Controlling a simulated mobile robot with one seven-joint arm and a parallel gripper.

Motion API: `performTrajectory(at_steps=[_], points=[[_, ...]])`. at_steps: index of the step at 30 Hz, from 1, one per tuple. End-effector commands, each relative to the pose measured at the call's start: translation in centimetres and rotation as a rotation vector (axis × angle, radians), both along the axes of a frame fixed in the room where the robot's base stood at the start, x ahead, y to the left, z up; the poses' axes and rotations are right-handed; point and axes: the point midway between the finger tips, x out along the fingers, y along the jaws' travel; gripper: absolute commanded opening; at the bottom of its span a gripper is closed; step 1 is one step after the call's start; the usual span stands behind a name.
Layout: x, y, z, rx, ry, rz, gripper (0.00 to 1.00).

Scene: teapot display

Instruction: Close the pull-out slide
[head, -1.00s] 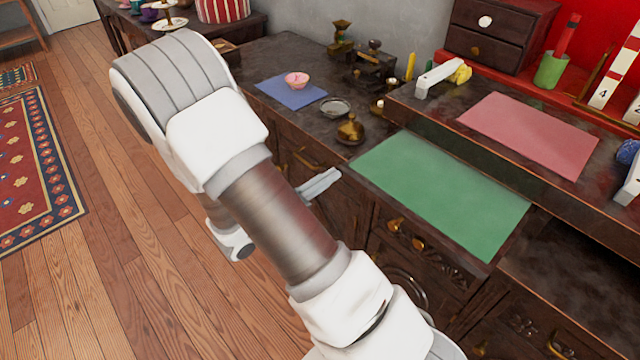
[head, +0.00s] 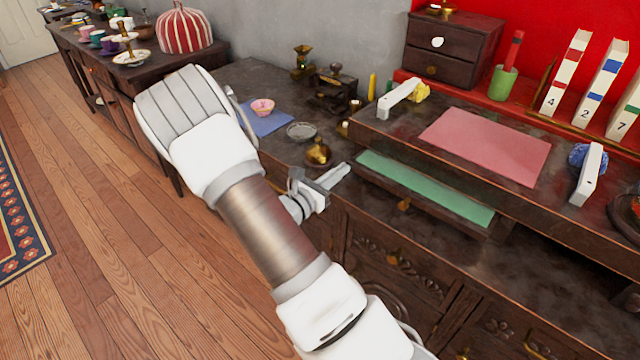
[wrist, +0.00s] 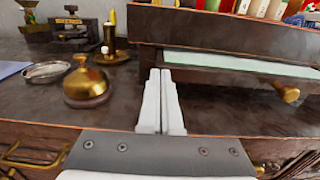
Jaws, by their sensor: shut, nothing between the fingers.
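The pull-out slide (head: 430,188) has a green top and a dark wooden front edge with a brass knob (head: 404,205). It sits under the raised pink-topped shelf, with a narrow green strip showing in front of the shelf. In the wrist view the slide (wrist: 240,63) is ahead and to the right, with its knob (wrist: 286,93) at the far right. My gripper (head: 342,171) is shut and empty, by the slide's left end above the desk. In the wrist view my gripper's fingertips (wrist: 160,74) point at that left end; I cannot tell whether they touch it.
A brass bell (head: 317,152) and a metal dish (head: 301,131) stand left of my gripper. A pink bowl (head: 262,107) sits on a blue mat. The raised shelf (head: 372,125) overhangs the slide.

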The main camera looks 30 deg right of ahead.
Motion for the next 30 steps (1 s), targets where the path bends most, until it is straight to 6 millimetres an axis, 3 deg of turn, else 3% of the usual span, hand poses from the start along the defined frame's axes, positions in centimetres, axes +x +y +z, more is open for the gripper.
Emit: performTrajectory(at_steps=[3,9,30], points=[[0.7,-2.0,0.0,-0.001,-0.001,-0.003,0.00],[1.3,-3.5,0.0,0.000,-0.001,-0.001,0.00],[1.5,-2.8,0.0,0.001,0.000,-0.001,0.00]])
